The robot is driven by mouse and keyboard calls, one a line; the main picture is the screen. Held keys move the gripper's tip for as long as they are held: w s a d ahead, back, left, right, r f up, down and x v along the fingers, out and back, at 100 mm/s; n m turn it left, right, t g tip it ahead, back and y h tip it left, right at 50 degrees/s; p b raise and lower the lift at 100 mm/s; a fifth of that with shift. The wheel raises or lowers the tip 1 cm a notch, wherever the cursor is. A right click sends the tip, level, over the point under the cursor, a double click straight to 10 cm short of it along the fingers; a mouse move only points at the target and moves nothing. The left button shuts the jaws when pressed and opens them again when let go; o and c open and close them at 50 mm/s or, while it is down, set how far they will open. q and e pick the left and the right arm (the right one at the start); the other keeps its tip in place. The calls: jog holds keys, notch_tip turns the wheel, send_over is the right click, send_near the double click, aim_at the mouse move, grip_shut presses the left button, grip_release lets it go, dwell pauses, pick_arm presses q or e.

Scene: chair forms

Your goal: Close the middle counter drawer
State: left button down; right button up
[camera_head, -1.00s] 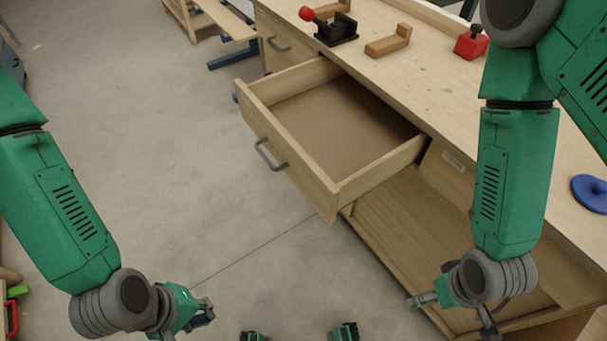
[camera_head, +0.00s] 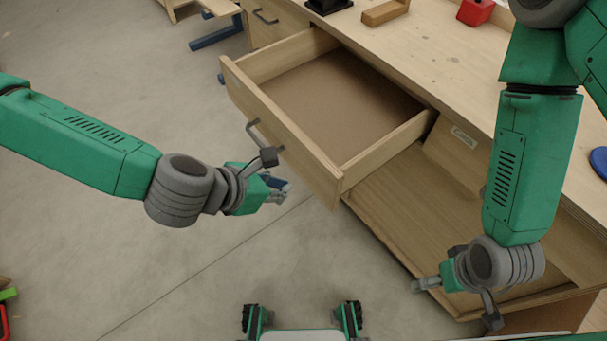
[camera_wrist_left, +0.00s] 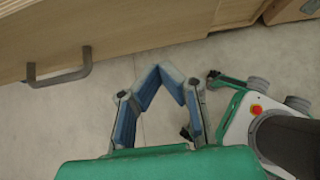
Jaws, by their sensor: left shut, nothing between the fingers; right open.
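The middle counter drawer (camera_head: 303,155) is pulled well out of the wooden counter and looks empty. Its grey bar handle (camera_head: 252,131) is on the front face. My left gripper (camera_head: 280,188) is shut and empty, just in front of the drawer front, below and right of the handle in the head view. In the left wrist view, the shut fingertips (camera_wrist_left: 160,68) are over floor. The handle (camera_wrist_left: 58,76) is left of them and the drawer front (camera_wrist_left: 130,25) is above; I see no contact. My right gripper (camera_head: 455,300) is open by the lower shelf, away from the drawer.
The wooden counter top (camera_head: 440,65) holds a red block (camera_head: 475,11), a wooden piece (camera_head: 385,12) and a blue disc (camera_head: 599,162). Another closed drawer (camera_head: 280,22) is beyond the open one. An open lower shelf (camera_head: 415,205) is at the right.

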aim_at(310, 175)
pick_arm(q)
jog(key=shift+w+d+f, duration=0.3)
jog(key=shift+w+d, duration=0.3)
jog(key=shift+d, duration=0.05)
jog(key=shift+w+d+f, duration=0.3)
jog(key=shift+w+d, duration=0.25)
jog(key=shift+d, duration=0.05)
jog(key=shift+w+d, duration=0.3)
jog(key=shift+d, duration=0.55)
pick_arm(e)
jog(key=shift+f, duration=0.2)
pick_arm(q)
jog(key=shift+w, duration=0.15)
pick_arm(e)
jog(key=shift+a+r, duration=0.1)
jog(key=shift+a, duration=0.05)
